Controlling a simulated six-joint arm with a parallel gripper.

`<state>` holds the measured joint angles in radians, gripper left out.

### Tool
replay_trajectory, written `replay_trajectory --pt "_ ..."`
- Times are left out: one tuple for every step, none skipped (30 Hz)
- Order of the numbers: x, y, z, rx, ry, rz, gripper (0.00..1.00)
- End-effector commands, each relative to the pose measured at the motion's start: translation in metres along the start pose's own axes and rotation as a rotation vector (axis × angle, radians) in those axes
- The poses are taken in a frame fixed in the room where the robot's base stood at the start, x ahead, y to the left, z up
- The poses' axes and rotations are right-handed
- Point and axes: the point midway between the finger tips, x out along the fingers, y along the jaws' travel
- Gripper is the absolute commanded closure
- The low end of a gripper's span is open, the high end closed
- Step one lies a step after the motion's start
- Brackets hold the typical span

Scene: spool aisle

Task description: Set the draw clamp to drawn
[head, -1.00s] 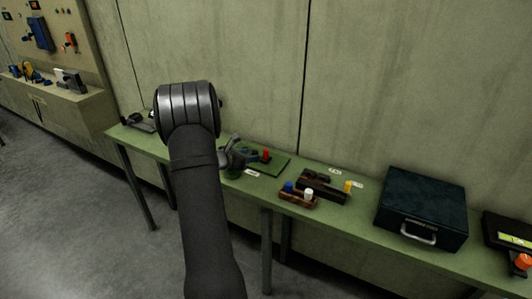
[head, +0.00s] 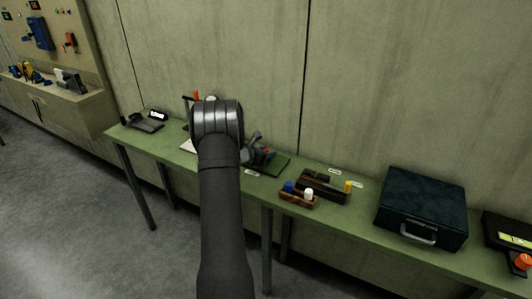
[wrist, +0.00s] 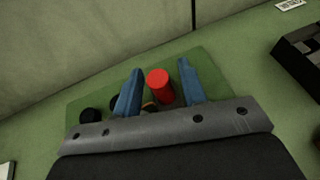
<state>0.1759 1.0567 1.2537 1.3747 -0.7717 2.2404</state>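The draw clamp shows in the wrist view as an upright red cylindrical grip (wrist: 160,84) above a green base plate (wrist: 215,62). My gripper (wrist: 160,67) is open, with one blue finger on each side of the red grip and small gaps visible. Whether the fingers reach down around it or hover above, I cannot tell. In the head view my gripper (head: 254,148) is over the plate (head: 279,164), with a bit of red (head: 267,152) beside it. The clamp's lower parts are mostly hidden by my gripper. A black knob (wrist: 90,115) shows on the plate's left.
A wooden block with blue and white pegs (head: 298,196) and a dark holder with a yellow peg (head: 324,188) stand right of the plate. Farther right is a dark case (head: 423,207). A phone-like device (head: 147,122) sits at the bench's left end. The wall is close behind.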

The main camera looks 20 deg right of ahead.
Motion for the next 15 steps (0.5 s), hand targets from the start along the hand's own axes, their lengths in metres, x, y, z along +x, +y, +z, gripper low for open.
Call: replay_trajectory --pt "0.0 0.0 0.0 0.0 0.0 0.0 0.72" --pt "0.0 0.0 0.0 0.0 0.0 0.0 0.78" --pt "0.0 0.0 0.0 0.0 0.0 0.0 0.86" --pt "0.0 0.0 0.0 0.0 0.0 0.0 0.92" --pt "0.0 0.0 0.0 0.0 0.0 0.0 0.98" --pt "0.0 0.0 0.0 0.0 0.0 0.0 1.0" --pt "0.0 0.0 0.0 0.0 0.0 0.0 1.0" --pt "0.0 0.0 0.0 0.0 0.0 0.0 1.0" --pt "0.0 0.0 0.0 0.0 0.0 0.0 1.0" --pt "0.0 0.0 0.0 0.0 0.0 0.0 1.0" --pt "0.0 -0.002 0.0 0.0 0.0 -0.001 1.0" --pt "0.001 -0.005 0.001 0.0 0.0 -0.002 1.0" --pt "0.002 -0.009 0.002 0.0 -0.001 -0.003 1.0" --pt "0.004 -0.015 0.002 -0.001 -0.001 -0.004 1.0" --pt "0.005 -0.024 0.003 0.0 0.0 -0.006 1.0"
